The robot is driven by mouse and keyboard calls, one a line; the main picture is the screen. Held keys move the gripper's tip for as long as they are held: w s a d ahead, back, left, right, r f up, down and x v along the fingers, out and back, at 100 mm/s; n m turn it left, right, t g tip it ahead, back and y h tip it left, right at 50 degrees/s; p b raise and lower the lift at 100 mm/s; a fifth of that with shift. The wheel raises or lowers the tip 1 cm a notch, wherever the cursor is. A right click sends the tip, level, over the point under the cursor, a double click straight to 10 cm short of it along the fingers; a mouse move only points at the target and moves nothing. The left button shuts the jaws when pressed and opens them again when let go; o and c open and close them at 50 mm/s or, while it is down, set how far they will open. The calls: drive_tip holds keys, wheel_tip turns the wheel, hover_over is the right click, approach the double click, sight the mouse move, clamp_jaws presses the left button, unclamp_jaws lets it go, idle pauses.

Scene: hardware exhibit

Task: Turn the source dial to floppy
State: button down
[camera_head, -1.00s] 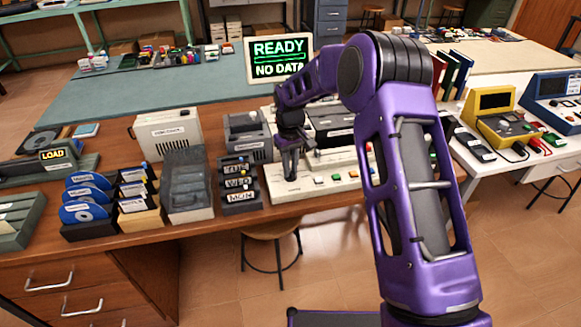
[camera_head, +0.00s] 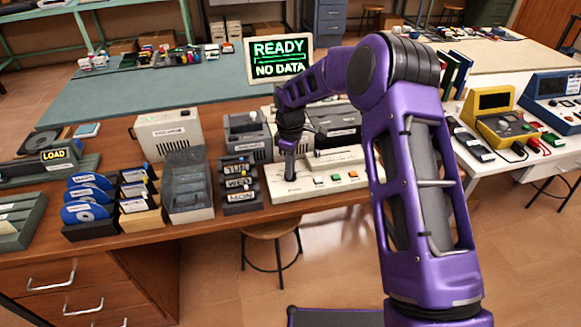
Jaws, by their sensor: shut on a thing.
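My gripper (camera_head: 289,172) points down at the left part of a cream console (camera_head: 322,188) on the wooden bench. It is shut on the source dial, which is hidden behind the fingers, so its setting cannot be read. A screen (camera_head: 279,60) behind the console reads "READY" and "NO DATA".
A day-labelled rack (camera_head: 239,197) stands just left of the console. Grey drive units (camera_head: 247,138) stand behind it. A clear-lidded box (camera_head: 187,182), disc holders (camera_head: 88,200) and a cream case (camera_head: 168,132) are further left. A yellow device (camera_head: 500,122) is at the right.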

idle(0.3)
drive_tip(key=c, duration=0.8)
unclamp_jaws()
drive_tip(key=shift+r, duration=0.15)
wheel_tip(320, 180, up, 17)
drive_tip(key=shift+r+p, duration=0.1)
drive_tip(key=shift+p, duration=0.3)
